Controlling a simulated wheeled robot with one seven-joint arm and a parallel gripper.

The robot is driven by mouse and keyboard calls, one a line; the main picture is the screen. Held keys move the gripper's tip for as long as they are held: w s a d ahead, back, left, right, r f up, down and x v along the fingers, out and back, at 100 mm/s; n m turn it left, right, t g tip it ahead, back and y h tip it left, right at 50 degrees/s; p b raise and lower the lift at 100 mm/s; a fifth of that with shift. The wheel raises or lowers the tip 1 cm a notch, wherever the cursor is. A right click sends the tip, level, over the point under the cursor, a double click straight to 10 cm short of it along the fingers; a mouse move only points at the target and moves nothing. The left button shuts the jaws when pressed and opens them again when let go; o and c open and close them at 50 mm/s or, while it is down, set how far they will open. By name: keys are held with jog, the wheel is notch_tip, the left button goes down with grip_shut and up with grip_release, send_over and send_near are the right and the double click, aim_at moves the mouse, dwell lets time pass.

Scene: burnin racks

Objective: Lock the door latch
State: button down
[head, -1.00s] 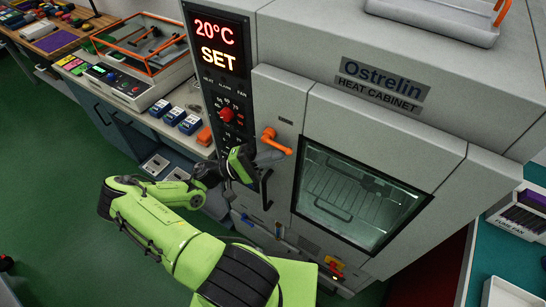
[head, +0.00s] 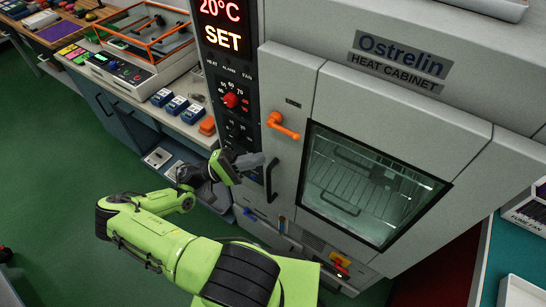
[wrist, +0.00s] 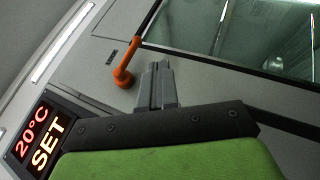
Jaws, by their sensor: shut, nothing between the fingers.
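The door latch is an orange lever (head: 284,126) on the upper left of the heat cabinet's door (head: 350,100). It slants down to the right in the head view, and the door looks closed. The lever also shows in the wrist view (wrist: 123,76), left of my fingers. My gripper (head: 262,159) is shut and empty, below and left of the lever and apart from it in the head view. Its grey fingers (wrist: 157,70) point toward the door in the wrist view. A black door handle (head: 271,182) is close by the fingertips in the head view.
The control panel (head: 229,100) with a red knob and a lit display reading 20°C SET is left of the door. A bench (head: 190,128) with blue boxes and an orange item stands further left. Green floor is open at lower left.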

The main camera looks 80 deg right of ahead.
jog(key=v, duration=0.3)
jog(key=shift+w+b, duration=0.25)
jog(key=shift+b, duration=0.05)
jog(key=shift+a, duration=0.1)
